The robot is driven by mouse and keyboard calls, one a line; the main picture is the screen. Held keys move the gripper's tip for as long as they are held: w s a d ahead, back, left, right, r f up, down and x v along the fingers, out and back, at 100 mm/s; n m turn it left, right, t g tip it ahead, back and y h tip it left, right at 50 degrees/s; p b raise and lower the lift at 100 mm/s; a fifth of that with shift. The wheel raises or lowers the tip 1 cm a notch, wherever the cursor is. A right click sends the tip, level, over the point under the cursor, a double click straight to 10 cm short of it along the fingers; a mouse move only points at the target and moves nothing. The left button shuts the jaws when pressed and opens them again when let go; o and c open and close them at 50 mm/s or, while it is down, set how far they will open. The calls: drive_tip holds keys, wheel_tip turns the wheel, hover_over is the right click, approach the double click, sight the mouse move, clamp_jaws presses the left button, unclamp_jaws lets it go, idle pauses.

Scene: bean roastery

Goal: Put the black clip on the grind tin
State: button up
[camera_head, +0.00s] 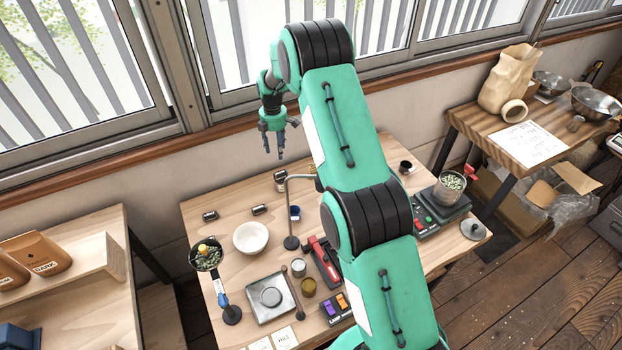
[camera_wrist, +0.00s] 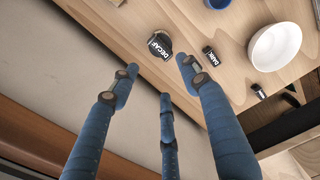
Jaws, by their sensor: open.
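My gripper (camera_head: 274,148) hangs high near the window wall, above the table's back edge; its blue fingers (camera_wrist: 160,82) are spread and empty in the wrist view. Two small black pieces lie on the table: one marked DARK (camera_wrist: 209,54) and another (camera_wrist: 258,91) near the bowl; in the head view they are the right piece (camera_head: 260,209) and left piece (camera_head: 209,215). A round item marked DECAF (camera_wrist: 159,45) lies beyond the fingers. I cannot tell which is the black clip. A small brass-coloured tin (camera_head: 308,287) stands near the front middle; I cannot tell if it is the grind tin.
A white bowl (camera_head: 250,238) stands left of a thin lamp stand (camera_head: 291,242). A red and black tool (camera_head: 323,262), a scale plate (camera_head: 270,298) and a coloured button box (camera_head: 336,309) crowd the front. A bean-filled jar (camera_head: 449,188) is at right. My arm hides the table's middle.

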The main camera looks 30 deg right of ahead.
drive_tip(key=s+a+r+m+t, duration=0.1)
drive_tip(key=s+a+r+m, duration=0.1)
drive_tip(key=s+r, duration=0.5)
drive_tip(key=s+a+r+m, duration=0.1)
drive_tip(key=s+r+m, duration=0.15)
drive_tip(key=r, duration=0.95)
drive_tip(key=s+a+r+m+t, duration=0.1)
drive_tip(key=s+a+r+m, duration=0.1)
drive_tip(key=s+r, duration=0.55)
drive_tip(key=s+a+r+m+t, duration=0.1)
drive_tip(key=s+r+m, duration=0.1)
drive_tip(key=s+r, duration=0.45)
drive_tip(key=s+a+r+m, duration=0.2)
drive_tip(key=s+r, duration=0.1)
drive_tip(key=s, duration=0.6)
drive_tip(key=s+a+r+m+t, duration=0.1)
drive_tip(key=s+r+m, duration=0.1)
drive_tip(key=s+r, duration=0.35)
drive_tip(key=s+f+m, duration=0.1)
drive_tip(key=s+m, duration=0.1)
drive_tip(key=s, duration=0.7)
drive_tip(key=s+a+f+m+t, duration=0.1)
drive_tip(key=s+f+m, duration=0.1)
drive_tip(key=s, duration=0.7)
drive_tip(key=shift+s+a+f+m+t, duration=0.2)
drive_tip(key=shift+s+m+t, duration=0.1)
drive_tip(key=shift+m, duration=0.25)
drive_tip(key=shift+f, duration=0.1)
wheel_tip(320, 180, down, 6)
drive_tip(key=b, duration=0.6)
